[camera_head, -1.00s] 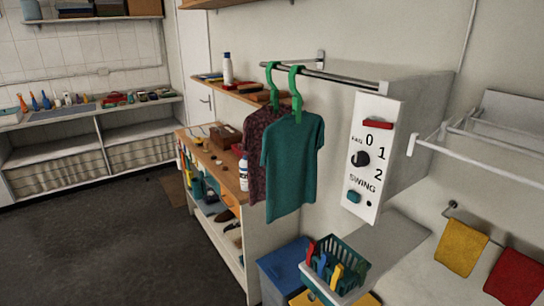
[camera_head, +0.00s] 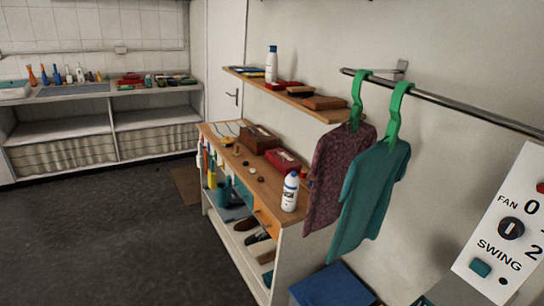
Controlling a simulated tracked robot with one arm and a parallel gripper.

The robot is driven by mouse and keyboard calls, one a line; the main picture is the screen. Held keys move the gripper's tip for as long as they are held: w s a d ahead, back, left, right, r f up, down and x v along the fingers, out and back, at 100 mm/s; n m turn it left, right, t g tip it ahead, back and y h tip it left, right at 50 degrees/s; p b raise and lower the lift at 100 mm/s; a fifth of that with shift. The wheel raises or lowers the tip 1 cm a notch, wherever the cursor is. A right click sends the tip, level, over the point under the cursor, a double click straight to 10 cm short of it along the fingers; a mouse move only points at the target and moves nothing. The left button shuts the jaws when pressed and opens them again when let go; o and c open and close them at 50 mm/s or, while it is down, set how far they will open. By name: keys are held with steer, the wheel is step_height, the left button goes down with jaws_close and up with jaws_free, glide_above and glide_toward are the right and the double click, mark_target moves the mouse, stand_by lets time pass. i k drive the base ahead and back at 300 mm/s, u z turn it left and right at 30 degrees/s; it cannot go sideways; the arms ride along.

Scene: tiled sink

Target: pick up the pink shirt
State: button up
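Two shirts hang from a metal rail (camera_head: 450,101) on the right. The rear one is a dark pinkish-maroon patterned shirt (camera_head: 332,175) on a green hanger (camera_head: 359,95). The front one is a teal shirt (camera_head: 366,200) on another green hanger (camera_head: 396,115). The teal shirt overlaps the right side of the maroon shirt and hides part of it. No brighter pink shirt shows. My gripper is not in view.
A wooden-topped workbench (camera_head: 232,155) with a white bottle (camera_head: 290,192) stands left of the shirts, below a wall shelf (camera_head: 316,113). A blue box (camera_head: 332,287) is below them. A fan control panel (camera_head: 508,230) is at right. The dark floor (camera_head: 110,240) at left is clear.

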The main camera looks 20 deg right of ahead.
mark_target(335, 150)
steer(key=u, duration=0.1)
steer(key=i, duration=1.25)
steer(key=z, duration=0.7)
steer(key=i, duration=0.5)
steer(key=z, duration=0.4)
